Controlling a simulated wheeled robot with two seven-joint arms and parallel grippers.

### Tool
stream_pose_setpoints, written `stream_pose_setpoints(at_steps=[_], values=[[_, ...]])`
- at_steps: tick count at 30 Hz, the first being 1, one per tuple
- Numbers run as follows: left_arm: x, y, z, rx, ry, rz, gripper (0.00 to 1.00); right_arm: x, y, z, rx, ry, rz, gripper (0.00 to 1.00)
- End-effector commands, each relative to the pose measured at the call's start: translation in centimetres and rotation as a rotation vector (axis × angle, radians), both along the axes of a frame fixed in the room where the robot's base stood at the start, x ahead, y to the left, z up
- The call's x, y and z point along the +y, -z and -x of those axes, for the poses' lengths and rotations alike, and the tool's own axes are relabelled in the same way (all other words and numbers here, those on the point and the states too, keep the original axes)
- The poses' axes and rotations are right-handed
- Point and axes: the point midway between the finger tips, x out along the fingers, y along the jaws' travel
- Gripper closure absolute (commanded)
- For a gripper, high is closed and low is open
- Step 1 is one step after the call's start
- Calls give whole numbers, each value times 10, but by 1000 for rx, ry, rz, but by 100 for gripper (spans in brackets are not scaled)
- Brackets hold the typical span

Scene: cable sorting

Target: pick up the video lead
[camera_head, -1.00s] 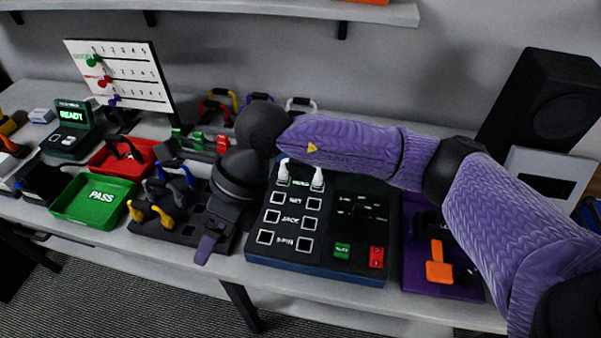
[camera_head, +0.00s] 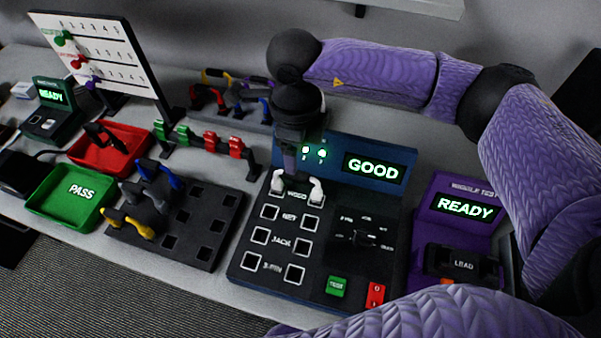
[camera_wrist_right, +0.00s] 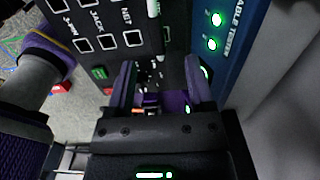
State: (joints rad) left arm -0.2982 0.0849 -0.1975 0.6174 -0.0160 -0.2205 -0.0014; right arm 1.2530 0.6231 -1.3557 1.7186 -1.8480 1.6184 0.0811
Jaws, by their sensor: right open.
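The white video lead (camera_head: 278,182) shows as two white plug ends standing in the top row of the black tester (camera_head: 330,290), either side of the row's label. The rest of the lead is hidden or cannot be made out. My right gripper (camera_head: 290,166) points down just above and behind the plugs, in front of the blue screen panel. In the wrist view its two fingers (camera_wrist_right: 161,92) are apart, with no lead visible between them. The tester's screen (camera_head: 373,168) reads GOOD, and two green lights glow beside it. My left gripper is out of view.
Left of the tester is a black socket rack (camera_head: 209,216) with coloured leads at its left end. A green PASS tray (camera_head: 47,208) and a red tray (camera_head: 143,135) lie further left. A purple READY tester (camera_head: 440,186) stands right. Clips and coloured leads stand behind.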

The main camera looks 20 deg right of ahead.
Motion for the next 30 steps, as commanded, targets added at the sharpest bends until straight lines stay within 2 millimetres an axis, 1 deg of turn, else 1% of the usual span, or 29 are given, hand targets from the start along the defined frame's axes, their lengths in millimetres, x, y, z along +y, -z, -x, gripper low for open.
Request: stream_pose_setpoints(at_steps=[1,4,6,10,13,18,19,20,21,23,24,26,27,28,30], values=[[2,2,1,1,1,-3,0,0,9,0,3,1,1,32],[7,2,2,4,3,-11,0,0,24,1,3,1,1,32],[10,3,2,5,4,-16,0,0,39,2,4,0,0,32],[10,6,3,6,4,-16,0,0,63,3,2,1,0,32],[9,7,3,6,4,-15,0,0,70,3,2,0,-1,32],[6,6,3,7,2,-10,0,0,69,2,0,0,-1,32],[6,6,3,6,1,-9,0,0,69,2,0,0,-1,37],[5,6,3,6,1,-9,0,0,69,2,0,0,-1,43],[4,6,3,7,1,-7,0,0,69,2,0,0,-1,51],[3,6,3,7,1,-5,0,0,69,2,0,0,-1,64],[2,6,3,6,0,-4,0,0,69,2,0,0,-1,73],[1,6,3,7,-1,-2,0,0,69,2,0,0,-2,85],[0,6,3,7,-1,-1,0,0,69,2,0,0,-2,94],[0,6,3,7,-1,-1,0,0,69,2,0,0,-2,100],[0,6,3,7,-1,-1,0,0,69,2,0,0,-2,100]])
